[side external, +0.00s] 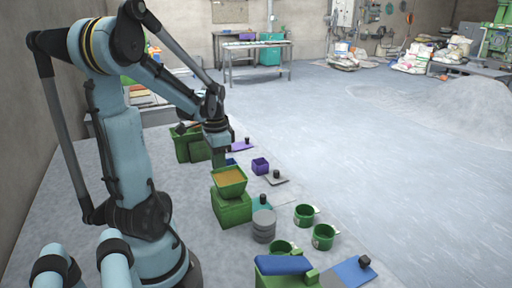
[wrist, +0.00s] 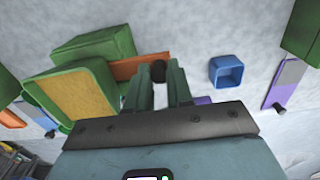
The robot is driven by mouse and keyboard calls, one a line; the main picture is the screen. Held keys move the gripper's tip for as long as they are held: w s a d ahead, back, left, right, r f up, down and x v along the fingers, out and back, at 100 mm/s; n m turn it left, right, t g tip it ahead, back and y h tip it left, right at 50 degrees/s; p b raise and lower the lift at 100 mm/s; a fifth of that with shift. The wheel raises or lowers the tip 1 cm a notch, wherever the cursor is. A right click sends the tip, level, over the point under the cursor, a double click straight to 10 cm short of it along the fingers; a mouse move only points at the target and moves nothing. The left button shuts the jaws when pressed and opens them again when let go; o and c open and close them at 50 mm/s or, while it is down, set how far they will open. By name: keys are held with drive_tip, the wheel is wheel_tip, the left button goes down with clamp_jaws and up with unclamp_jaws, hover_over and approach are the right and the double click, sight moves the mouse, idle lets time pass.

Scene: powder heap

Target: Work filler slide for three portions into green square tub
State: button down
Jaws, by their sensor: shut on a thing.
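A green filler (side external: 231,207) with a hopper of tan powder (side external: 229,176) stands in front of my arm. In the wrist view the powder-filled hopper (wrist: 70,100) is at left beside a green block (wrist: 95,46). An orange strip (wrist: 128,67), seemingly the slide, runs from there to a dark knob (wrist: 158,72). My gripper (wrist: 159,82) has its fingers on either side of that knob, shut on it. The gripper (side external: 219,160) is just beyond the hopper in the side view. I cannot single out a green square tub with certainty.
A purple square tub (side external: 260,166) stands right of the gripper and looks blue in the wrist view (wrist: 226,72). A grey cylinder (side external: 263,226) and green round cups (side external: 304,215) stand nearer. Knobbed plates, one blue (side external: 350,272), lie around.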

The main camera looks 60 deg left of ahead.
drive_tip(key=shift+a, duration=1.65)
idle(0.4)
drive_tip(key=shift+d, duration=1.8)
drive_tip(key=shift+a, duration=1.65)
drive_tip(key=shift+d, duration=1.7)
